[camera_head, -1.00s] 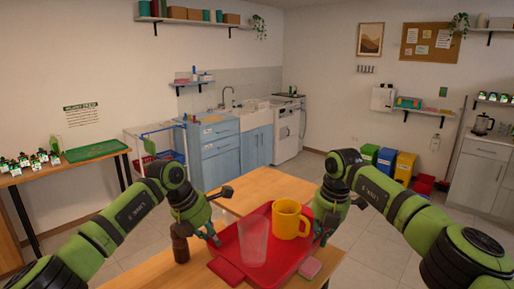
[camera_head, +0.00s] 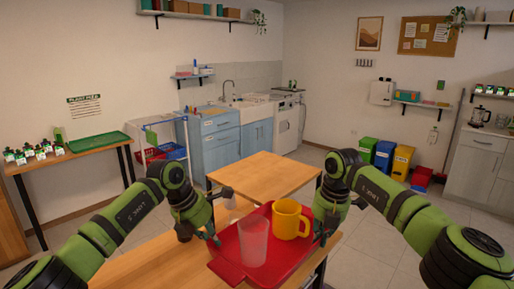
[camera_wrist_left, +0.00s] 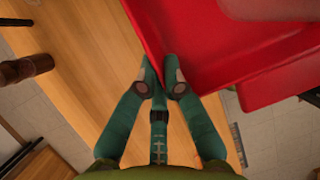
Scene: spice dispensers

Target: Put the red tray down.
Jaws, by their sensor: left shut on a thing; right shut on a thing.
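The red tray (camera_head: 283,260) is held level between my two grippers, over the right part of the near wooden table. A clear cup (camera_head: 253,243) and a yellow mug (camera_head: 289,220) stand upright on it. My left gripper (camera_head: 214,239) is shut on the tray's left rim. In the left wrist view its fingertips (camera_wrist_left: 161,78) pinch the rim of the tray (camera_wrist_left: 270,70), with wood and floor visible below. My right gripper (camera_head: 319,238) is shut on the tray's right rim; its fingertips are partly hidden. The gap between tray and table is hard to judge.
The near wooden table (camera_head: 150,264) has bare wood to the left of the tray. A brown bottle-like object (camera_wrist_left: 26,68) shows on it in the left wrist view. Another wooden table top (camera_head: 262,174) lies beyond the tray, mostly clear.

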